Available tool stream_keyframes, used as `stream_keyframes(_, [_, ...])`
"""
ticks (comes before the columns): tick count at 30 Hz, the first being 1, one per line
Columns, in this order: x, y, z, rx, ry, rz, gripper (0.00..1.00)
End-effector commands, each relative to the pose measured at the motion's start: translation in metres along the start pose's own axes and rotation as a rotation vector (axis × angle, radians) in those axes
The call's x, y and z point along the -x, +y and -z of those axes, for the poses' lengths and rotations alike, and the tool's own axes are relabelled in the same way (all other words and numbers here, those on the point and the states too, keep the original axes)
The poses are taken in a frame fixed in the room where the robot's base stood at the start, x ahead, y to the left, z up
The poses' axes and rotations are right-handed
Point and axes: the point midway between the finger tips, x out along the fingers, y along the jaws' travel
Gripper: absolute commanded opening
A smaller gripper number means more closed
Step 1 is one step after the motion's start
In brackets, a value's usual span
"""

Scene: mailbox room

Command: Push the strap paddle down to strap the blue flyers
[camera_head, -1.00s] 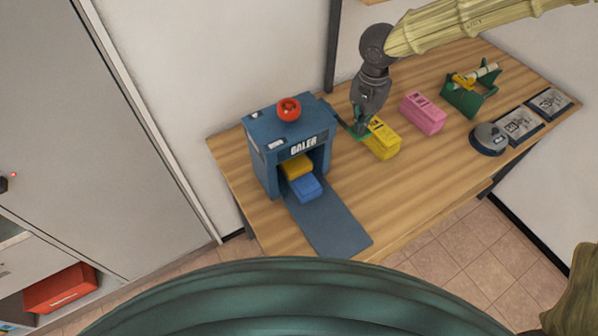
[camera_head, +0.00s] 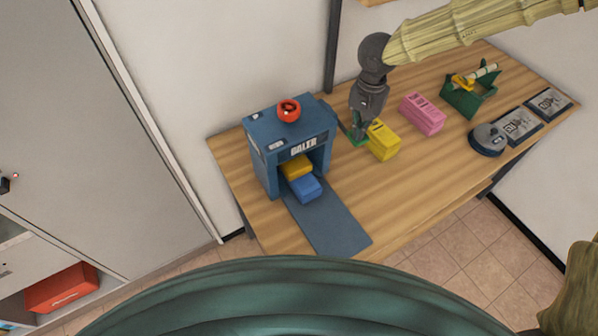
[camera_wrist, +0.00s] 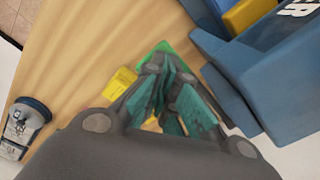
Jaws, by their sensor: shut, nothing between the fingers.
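The blue baler (camera_head: 262,160) stands on the table with a red knob on top. The blue flyers (camera_head: 306,187) lie in its mouth, in front of a yellow bundle (camera_head: 297,167). The green strap paddle (camera_head: 347,130) sticks out from the baler's right side; it also shows beyond my fingers in the wrist view (camera_wrist: 162,47). My gripper (camera_head: 358,132) is shut and empty, pointing down at the paddle, its fingertips at or just above it. Contact cannot be told for sure. In the wrist view, my teal finger pads (camera_wrist: 172,100) partly hide the paddle.
A yellow block (camera_head: 383,142) stands just right of my gripper, then a pink block (camera_head: 423,115) and a green holder (camera_head: 470,95). A round grey device (camera_head: 488,139) and dark plates (camera_head: 521,121) lie at the right. The front middle of the table (camera_head: 400,200) is clear.

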Motion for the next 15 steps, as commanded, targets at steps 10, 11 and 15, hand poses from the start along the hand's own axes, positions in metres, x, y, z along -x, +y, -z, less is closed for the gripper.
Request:
stream_keyframes(10, [-0.0034, 0.0001, -0.0005, 0.000, -0.002, -0.001, 0.00])
stream_keyframes(11, [-0.0042, 0.0001, -0.0005, 0.000, -0.002, -0.001, 0.00])
stream_keyframes(15, [-0.0089, -0.0001, -0.0002, 0.000, -0.001, 0.000, 0.00])
